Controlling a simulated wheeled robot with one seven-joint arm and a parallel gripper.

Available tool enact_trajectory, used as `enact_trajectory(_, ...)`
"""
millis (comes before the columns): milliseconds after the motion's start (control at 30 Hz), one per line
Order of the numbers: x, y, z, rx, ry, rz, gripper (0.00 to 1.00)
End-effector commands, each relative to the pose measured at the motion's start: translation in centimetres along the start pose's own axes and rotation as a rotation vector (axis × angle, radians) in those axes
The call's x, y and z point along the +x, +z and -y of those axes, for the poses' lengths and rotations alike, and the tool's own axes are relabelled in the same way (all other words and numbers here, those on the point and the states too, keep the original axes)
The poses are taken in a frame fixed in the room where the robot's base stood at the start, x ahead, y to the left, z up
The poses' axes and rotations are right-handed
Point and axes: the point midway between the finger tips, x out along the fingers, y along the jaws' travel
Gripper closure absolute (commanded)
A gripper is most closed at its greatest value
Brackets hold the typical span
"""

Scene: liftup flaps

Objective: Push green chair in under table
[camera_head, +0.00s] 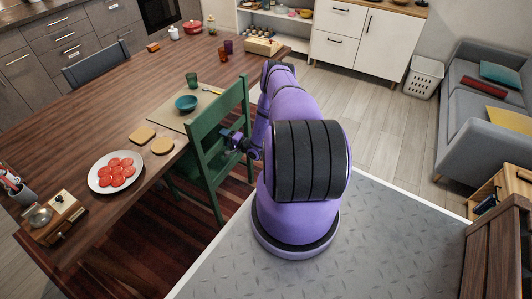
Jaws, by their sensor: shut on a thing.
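The green chair (206,156) stands at the near right side of the wooden table (103,108). Its slatted back is upright, and its seat is partly hidden by the back and the table edge. My gripper (231,138) is at the right part of the chair back, shut on a green bar of it. The exact contact is small and partly hidden by my purple arm. The chair back stands just outside the table edge.
On the table near the chair are a placemat with a teal bowl (186,102), a green cup (192,80), bread slices (162,146) and a plate of tomato slices (117,171). A dark chair (97,64) stands across. Light floor lies open to the right, before a grey sofa (484,107).

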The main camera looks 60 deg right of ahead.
Motion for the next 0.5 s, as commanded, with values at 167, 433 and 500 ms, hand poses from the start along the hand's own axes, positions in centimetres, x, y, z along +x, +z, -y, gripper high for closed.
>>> enact_trajectory(167, -0.07, 0.04, 0.06, 0.001, -0.003, 0.002, 1.00)
enact_trajectory(433, -0.10, -0.01, 0.05, 0.001, -0.003, 0.001, 0.15)
enact_trajectory(500, -0.10, -0.02, 0.05, 0.001, -0.002, 0.001, 0.15)
